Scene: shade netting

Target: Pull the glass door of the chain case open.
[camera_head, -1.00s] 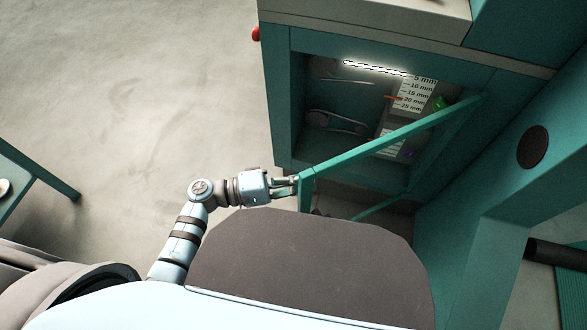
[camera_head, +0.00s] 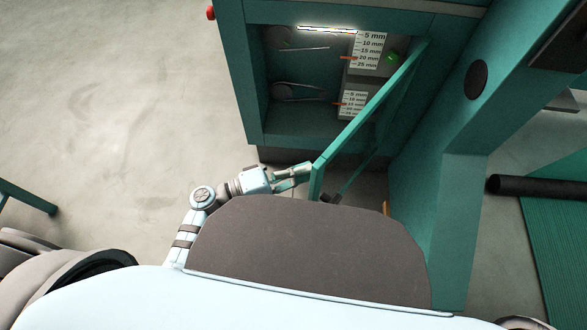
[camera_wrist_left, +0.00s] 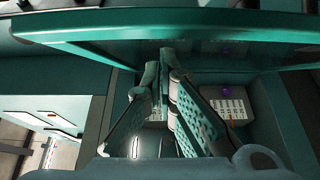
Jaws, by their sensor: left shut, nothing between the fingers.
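The chain case (camera_head: 245,85) is a teal cabinet with a lit interior. Its teal-framed glass door (camera_head: 368,112) stands well open, hinged on the right and swung out towards me. My left gripper (camera_head: 308,172) is at the door's free edge, on its left, with the fingers closed and empty. In the left wrist view, the closed fingertips (camera_wrist_left: 166,56) point at a teal frame bar (camera_wrist_left: 200,33) crossing the top. I cannot tell whether they touch it. The right gripper is out of view.
Inside the case are chain loops (camera_head: 298,92), millimetre label cards (camera_head: 367,50) and a green object (camera_head: 392,58). A teal post (camera_head: 425,185) and a dark roller (camera_head: 545,187) stand right. Open concrete floor (camera_head: 110,110) lies left.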

